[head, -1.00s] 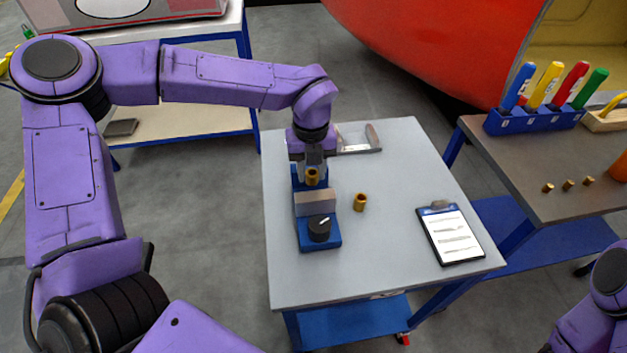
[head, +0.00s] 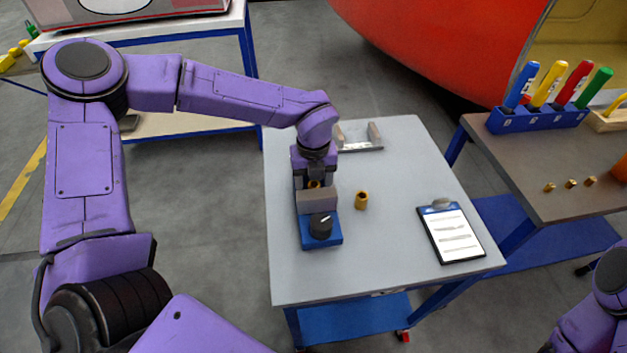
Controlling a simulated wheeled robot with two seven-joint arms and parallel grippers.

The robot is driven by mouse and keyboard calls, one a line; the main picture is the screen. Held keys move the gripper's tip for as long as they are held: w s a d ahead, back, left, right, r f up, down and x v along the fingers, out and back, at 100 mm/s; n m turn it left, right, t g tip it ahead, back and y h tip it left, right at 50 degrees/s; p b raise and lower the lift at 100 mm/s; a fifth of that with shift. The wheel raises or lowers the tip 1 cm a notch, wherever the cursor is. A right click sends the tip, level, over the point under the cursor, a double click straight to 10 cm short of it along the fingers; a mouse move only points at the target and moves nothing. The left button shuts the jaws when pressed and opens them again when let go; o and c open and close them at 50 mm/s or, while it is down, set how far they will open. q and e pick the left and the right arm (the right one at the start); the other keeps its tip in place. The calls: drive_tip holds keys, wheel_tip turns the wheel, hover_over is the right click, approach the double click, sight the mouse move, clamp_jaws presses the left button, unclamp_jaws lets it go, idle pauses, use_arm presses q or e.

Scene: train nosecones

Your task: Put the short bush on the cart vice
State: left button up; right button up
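The cart vice (head: 321,241) is a blue base with a grey jaw block and a black knob, standing at the left of the grey cart top. My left gripper (head: 314,183) points down at the vice, behind the grey jaw block. A brass bush (head: 314,185) shows between its fingers, low down at the vice; the gripper appears shut on it. The jaw block hides the bush's lower part, so I cannot tell whether it touches the vice. Another brass bush (head: 361,200) stands upright on the cart, right of the vice. My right gripper is out of view.
A clipboard (head: 451,232) lies at the cart's right. A grey bracket-like holder (head: 359,138) stands at the back. The side bench (head: 530,180) holds coloured-handled tools in a blue rack (head: 535,118) and small brass pieces (head: 570,184). The cart's front middle is clear.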

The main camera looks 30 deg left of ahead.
use_arm(q)
drive_tip(key=shift+r, duration=0.3)
wheel_tip(320, 180, up, 12)
drive_tip(key=b, duration=0.1)
drive_tip(key=shift+f, duration=0.15)
